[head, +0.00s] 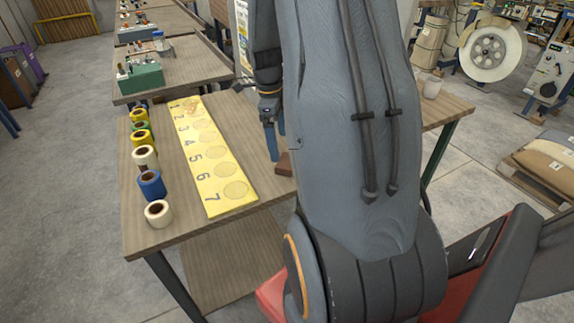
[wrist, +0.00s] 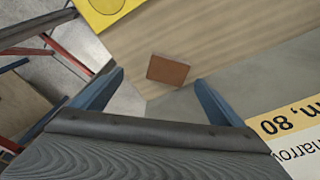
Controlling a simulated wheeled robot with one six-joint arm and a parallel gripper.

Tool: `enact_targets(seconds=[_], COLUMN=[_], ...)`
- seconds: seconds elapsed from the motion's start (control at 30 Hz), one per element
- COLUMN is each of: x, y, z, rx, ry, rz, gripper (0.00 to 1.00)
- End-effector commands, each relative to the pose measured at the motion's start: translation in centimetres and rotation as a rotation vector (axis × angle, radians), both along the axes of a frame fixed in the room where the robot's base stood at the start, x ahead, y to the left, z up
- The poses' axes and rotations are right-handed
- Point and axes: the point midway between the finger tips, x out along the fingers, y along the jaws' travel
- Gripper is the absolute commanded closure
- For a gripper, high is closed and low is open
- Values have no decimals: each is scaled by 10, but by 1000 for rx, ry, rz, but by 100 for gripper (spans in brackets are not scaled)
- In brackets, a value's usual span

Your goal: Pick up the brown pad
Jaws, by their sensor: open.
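The brown pad (wrist: 168,70) is a small reddish-brown block on the wooden table (wrist: 215,25), near the table edge. In the wrist view it lies beyond and between my gripper's two blue fingers, apart from both. My gripper (wrist: 155,92) is open and empty. In the head view the pad (head: 284,164) shows in part beside my gripper's blue fingertips (head: 274,145); my arm hides the rest of it. I cannot tell the exact height of the fingers above the table.
A yellow numbered board (head: 212,160) lies left of the pad. A row of tape rolls, including a blue one (head: 151,184) and a white one (head: 158,213), stands along the left table edge. A white cup (head: 432,87) stands at the right. Bare table lies between board and pad.

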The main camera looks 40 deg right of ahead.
Motion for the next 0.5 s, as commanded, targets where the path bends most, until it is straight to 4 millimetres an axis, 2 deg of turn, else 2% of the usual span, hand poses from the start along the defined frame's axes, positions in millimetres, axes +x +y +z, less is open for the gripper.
enact_targets(seconds=[0.13, 0.5], x=[-1, -4], y=[-15, -20], z=[-6, -36], rx=[-10, -12], ry=[6, 6], rz=[-118, -137], gripper=[8, 8])
